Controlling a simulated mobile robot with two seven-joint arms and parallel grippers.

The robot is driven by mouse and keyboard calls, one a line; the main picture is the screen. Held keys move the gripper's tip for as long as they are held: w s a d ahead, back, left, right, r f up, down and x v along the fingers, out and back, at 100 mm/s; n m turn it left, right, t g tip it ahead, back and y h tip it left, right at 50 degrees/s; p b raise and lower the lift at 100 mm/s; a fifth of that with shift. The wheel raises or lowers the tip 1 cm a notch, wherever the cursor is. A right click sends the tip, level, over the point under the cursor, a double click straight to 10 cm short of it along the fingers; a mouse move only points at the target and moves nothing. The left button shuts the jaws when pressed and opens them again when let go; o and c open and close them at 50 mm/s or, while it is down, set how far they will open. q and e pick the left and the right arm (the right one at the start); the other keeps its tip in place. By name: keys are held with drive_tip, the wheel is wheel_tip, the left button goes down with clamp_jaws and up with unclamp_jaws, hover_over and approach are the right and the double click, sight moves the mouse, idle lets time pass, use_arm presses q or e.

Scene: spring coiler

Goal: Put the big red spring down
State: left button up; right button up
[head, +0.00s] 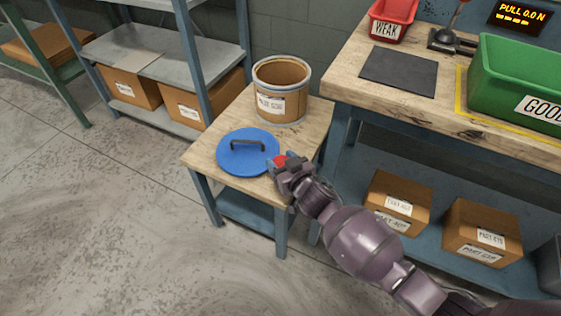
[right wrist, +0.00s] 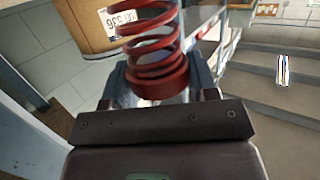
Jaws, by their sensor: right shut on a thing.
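The big red spring (right wrist: 155,60) is between the fingers of my right gripper (right wrist: 160,85) in the right wrist view, its coils rising past the fingertips. In the head view my right gripper (head: 283,163) is over the front right part of the small wooden table (head: 205,163), beside the blue lid (head: 236,160). Only a small red patch of the spring (head: 280,160) shows there, the rest being hidden by the gripper. I cannot tell whether the spring touches the table or lid. My left gripper is not in view.
An open brown drum (head: 283,108) stands at the back of the small table. The workbench at right holds a red WEAK bin (head: 392,22), a dark mat (head: 399,71) and a green GOOD bin (head: 510,90). Shelves with boxes stand at left.

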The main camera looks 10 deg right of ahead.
drive_tip(key=shift+r, duration=0.15)
drive_tip(key=shift+f, duration=0.2)
drive_tip(key=o, duration=1.3)
drive_tip(key=shift+c, duration=0.2)
